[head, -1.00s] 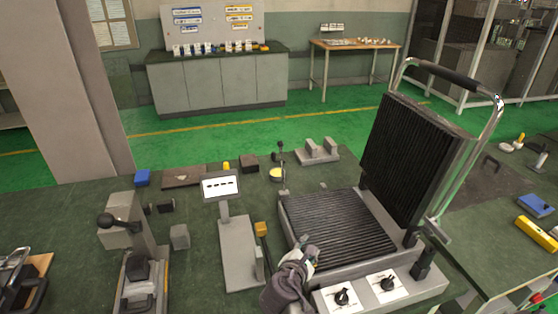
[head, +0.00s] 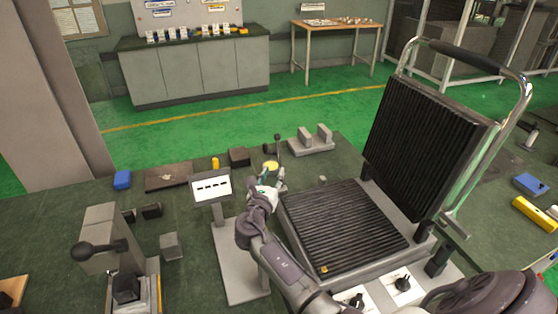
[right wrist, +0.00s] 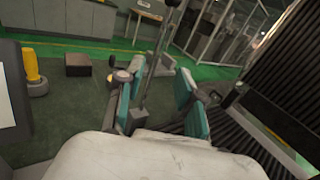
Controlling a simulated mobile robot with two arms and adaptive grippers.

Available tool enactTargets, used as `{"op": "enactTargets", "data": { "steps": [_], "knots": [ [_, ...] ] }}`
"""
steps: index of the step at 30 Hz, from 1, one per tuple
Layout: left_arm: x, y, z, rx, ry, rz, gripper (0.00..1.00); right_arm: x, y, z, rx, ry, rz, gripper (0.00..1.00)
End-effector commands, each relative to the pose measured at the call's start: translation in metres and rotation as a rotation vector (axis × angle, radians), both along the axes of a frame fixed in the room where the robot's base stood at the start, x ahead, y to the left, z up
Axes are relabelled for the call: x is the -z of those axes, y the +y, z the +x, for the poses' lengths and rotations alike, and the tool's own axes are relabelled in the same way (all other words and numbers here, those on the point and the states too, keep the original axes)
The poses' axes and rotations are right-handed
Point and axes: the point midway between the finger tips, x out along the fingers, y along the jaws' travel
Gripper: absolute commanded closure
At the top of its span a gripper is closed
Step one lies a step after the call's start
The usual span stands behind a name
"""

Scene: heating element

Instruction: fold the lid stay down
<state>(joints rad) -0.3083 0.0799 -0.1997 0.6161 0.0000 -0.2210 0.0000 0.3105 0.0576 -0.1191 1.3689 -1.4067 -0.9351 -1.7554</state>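The grill (head: 345,225) stands with its ribbed lid (head: 425,140) raised and tilted back. A thin upright rod with a dark knob, apparently the lid stay (head: 278,148), stands beyond the grill's left rear corner. My right gripper (head: 270,187) is just in front of it and hides its lower part. In the right wrist view, the stay (right wrist: 154,70) rises through the gap between the teal fingertips of the open right gripper (right wrist: 157,88). I cannot tell whether either finger touches it. My left gripper is not in view.
A small sign on a stand (head: 210,188) is left of my right arm. A grey block fixture (head: 311,140) sits behind the grill. A lever device (head: 105,245) is at the left. The grill's knobs (head: 402,283) are at its front.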

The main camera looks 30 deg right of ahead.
Motion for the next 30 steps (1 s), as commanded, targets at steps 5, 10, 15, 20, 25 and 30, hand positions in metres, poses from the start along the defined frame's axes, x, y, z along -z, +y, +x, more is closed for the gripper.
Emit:
{"op": "enactTargets", "data": {
  "steps": [5,10,15,20,25,30],
  "knots": [
    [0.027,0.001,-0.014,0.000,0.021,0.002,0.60,0.004,-0.030,0.028,0.002,-0.004,0.001,0.63],
    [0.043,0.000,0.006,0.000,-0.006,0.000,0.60,0.004,-0.051,0.047,0.001,-0.002,0.002,0.63],
    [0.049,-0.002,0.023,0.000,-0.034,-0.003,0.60,0.002,-0.063,0.058,0.001,-0.002,0.002,0.63],
    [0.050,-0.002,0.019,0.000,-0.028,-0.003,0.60,0.000,-0.066,0.061,-0.001,-0.001,0.002,0.63],
    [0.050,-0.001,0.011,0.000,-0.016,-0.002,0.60,0.000,-0.066,0.061,0.000,-0.001,0.002,0.63],
    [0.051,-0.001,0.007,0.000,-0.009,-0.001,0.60,0.000,-0.066,0.061,0.000,-0.002,0.003,0.86]
  ]
}}
